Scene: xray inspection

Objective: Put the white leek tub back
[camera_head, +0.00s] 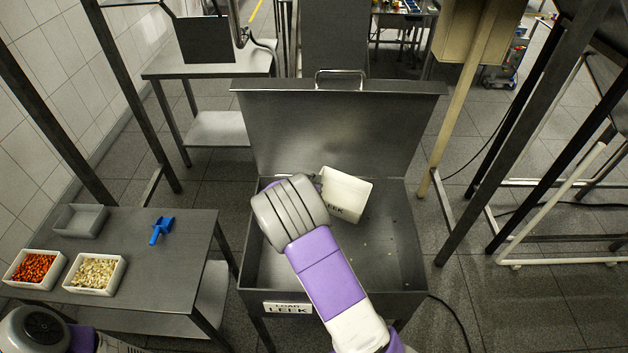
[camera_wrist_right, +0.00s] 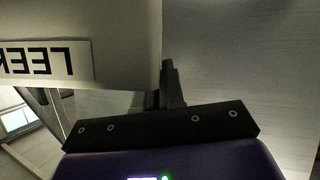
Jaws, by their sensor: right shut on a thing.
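The white leek tub (camera_head: 345,195) is tilted above the open metal bin (camera_head: 262,262), whose front label reads LOAD LEEK. The tub's LEEK label faces the front. In the right wrist view the tub (camera_wrist_right: 120,22) fills the upper left, with its label upside down. My right gripper (camera_wrist_right: 168,90) is shut on the tub's wall at its edge. In the head view its fingers are mostly hidden behind my wrist. The tub's inside is not clearly seen. My left arm shows only at the bottom left corner, and its gripper is out of view.
The side table (camera_head: 150,262) at left holds a tub of orange pieces (camera_head: 33,268), a tub of pale pieces (camera_head: 95,272), an empty grey tray (camera_head: 80,221) and a blue scoop (camera_head: 161,230). The bin's raised lid (camera_head: 335,130) stands behind the tub. Small bits lie in the bin.

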